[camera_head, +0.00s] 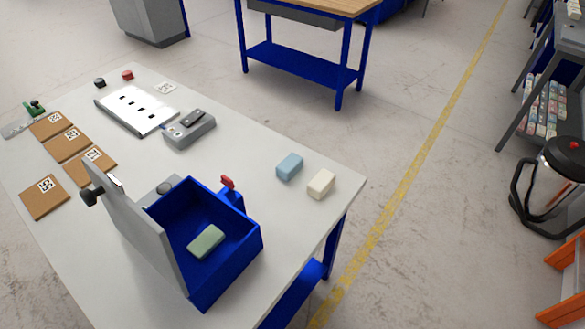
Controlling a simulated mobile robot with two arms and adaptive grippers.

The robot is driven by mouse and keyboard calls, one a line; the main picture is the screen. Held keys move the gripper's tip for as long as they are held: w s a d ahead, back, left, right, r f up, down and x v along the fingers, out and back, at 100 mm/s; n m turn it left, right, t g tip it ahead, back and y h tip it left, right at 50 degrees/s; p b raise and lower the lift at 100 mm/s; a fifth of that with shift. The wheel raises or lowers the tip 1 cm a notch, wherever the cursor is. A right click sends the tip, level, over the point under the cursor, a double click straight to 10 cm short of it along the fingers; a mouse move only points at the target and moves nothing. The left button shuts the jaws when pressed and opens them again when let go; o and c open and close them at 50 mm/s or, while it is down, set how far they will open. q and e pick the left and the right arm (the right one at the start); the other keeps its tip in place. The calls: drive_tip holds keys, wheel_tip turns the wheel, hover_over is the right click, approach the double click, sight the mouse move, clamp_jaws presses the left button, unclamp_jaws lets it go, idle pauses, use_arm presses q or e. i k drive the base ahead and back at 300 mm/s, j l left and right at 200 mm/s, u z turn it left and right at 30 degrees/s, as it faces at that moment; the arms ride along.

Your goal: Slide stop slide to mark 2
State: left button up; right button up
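A flat grey strip (16,129) lies at the far left edge of the table, with a small green piece with a black knob (36,107) at its far end. This may be the stop slide, but I cannot tell. A white plate with several dark marks (138,106) lies at the table's back. A blue open box (248,245) with a grey upright plate (140,225), a black knob (89,198) and a red lever (228,182) stands at the front. A numbered mark 2 cannot be read. Neither of my grippers is in view.
A green block (206,241) lies in the blue box. A blue block (289,167) and a cream block (321,184) lie near the right edge. A grey device (189,130) and several brown tagged squares (67,145) lie on the white table (262,135).

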sight(35, 111)
drive_tip(key=u, duration=1.4)
drive_tip(key=k+j, duration=0.15)
drive_tip(key=j, duration=0.2)
drive_tip(key=k+j, duration=0.1)
drive_tip(key=j, duration=0.2)
drive_tip(key=k+j+z, duration=0.1)
drive_tip(key=j, duration=0.25)
drive_tip(key=i+j+z, duration=0.15)
drive_tip(key=j, duration=0.55)
drive_tip(key=j+z, duration=0.2)
drive_tip(key=j, duration=0.45)
drive_tip(key=i+j+z, duration=0.35)
drive_tip(key=i+j, duration=0.65)
drive_tip(key=j, duration=0.15)
drive_tip(key=i+j+z, duration=0.1)
drive_tip(key=i+j, duration=0.2)
drive_tip(key=i+j+z, duration=0.1)
drive_tip(key=i+j, duration=0.2)
drive_tip(key=i+j+z, duration=0.1)
drive_tip(key=i+j, duration=0.2)
drive_tip(key=i+j+z, duration=0.1)
drive_tip(key=i+j, duration=0.15)
drive_tip(key=j, duration=0.2)
drive_tip(key=i+j, duration=0.3)
drive_tip(key=i+j+z, duration=0.15)
drive_tip(key=j, duration=0.3)
drive_tip(key=i+j+z, duration=0.1)
drive_tip(key=i+j, duration=0.25)
drive_tip(key=j, duration=0.1)
